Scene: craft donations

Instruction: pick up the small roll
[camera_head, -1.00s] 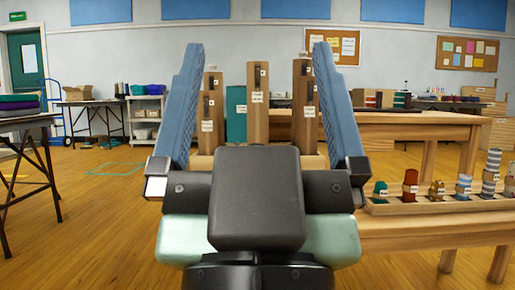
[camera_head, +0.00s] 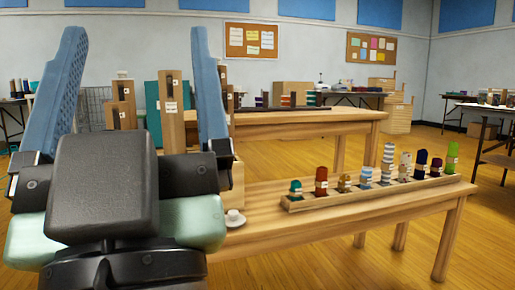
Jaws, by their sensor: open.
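Several short upright rolls stand in a row in a long wooden tray (camera_head: 378,193) on the near table. From left they include a teal roll (camera_head: 295,189), a taller red-brown roll (camera_head: 321,181), a small gold patterned roll (camera_head: 345,183) and a pale blue striped roll (camera_head: 366,177). A tall grey-striped roll (camera_head: 388,160) and a green roll (camera_head: 452,158) stand farther right. The gold one looks among the lowest; I cannot tell surely which is the small roll. My gripper (camera_head: 138,40) is open and empty at the left, its blue fingers pointing up, apart from the rolls.
The near wooden table (camera_head: 400,210) has a small white round object (camera_head: 234,219) at its left end. Tall wooden blocks (camera_head: 171,110) and a teal block (camera_head: 153,108) show between my fingers. A second table (camera_head: 300,127) stands behind. Open floor lies to the right.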

